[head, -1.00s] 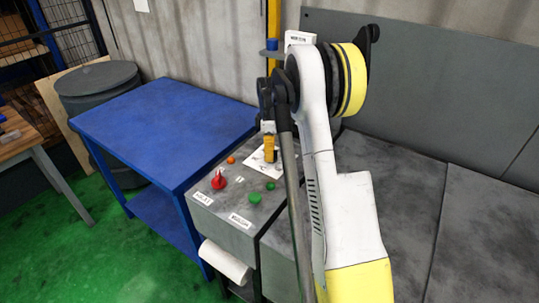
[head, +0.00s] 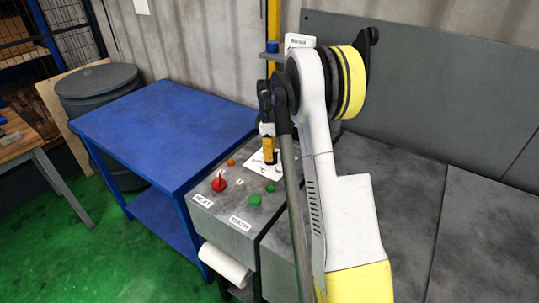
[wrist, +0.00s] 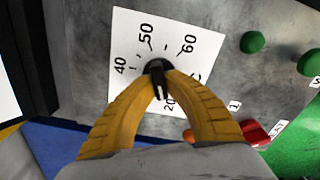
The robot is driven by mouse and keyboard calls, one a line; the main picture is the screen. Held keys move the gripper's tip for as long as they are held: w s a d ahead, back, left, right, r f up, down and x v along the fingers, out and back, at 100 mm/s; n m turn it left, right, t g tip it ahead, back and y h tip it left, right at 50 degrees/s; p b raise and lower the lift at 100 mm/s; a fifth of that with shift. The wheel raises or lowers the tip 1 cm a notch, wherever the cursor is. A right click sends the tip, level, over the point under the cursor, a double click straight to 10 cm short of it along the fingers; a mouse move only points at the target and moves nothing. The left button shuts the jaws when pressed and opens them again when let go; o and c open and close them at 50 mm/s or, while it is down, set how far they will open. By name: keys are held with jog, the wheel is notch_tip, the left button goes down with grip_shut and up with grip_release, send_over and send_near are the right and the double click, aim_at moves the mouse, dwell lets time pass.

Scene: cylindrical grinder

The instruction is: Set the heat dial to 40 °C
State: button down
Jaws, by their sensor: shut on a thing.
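The heat dial (wrist: 157,66) is a small black knob at the middle of a white scale card (wrist: 125,38) in the wrist view. The card shows 40 at left, 50 at upper left, 60 at upper right and 20 below; other numbers are partly hidden by the fingers. My gripper (wrist: 159,80) has its two yellow fingers closed around the knob from below. A dark pointer part extends downward between the fingers, near the 20; its exact reading is unclear. In the head view my gripper (head: 268,146) is over the card (head: 262,166) on the grey box.
A red knob (head: 219,184), an orange button (head: 231,162) and two green buttons (head: 254,198) share the grey panel. A blue table (head: 160,120) stands to the left. A grey wall panel (head: 440,80) rises behind my arm.

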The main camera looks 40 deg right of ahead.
jog(key=m, duration=0.6)
jog(key=shift+d+p, duration=0.1)
jog(key=shift+p, duration=0.2)
jog(key=m, duration=0.5)
jog(key=shift+d+m, duration=0.1)
jog(key=shift+m, duration=0.2)
jog(key=m, duration=0.5)
jog(key=shift+d+p, duration=0.1)
jog(key=shift+p, duration=0.2)
jog(key=m, duration=0.5)
jog(key=shift+s+m, duration=0.15)
jog(key=shift+m, duration=0.25)
jog(key=c, duration=1.4)
grip_release()
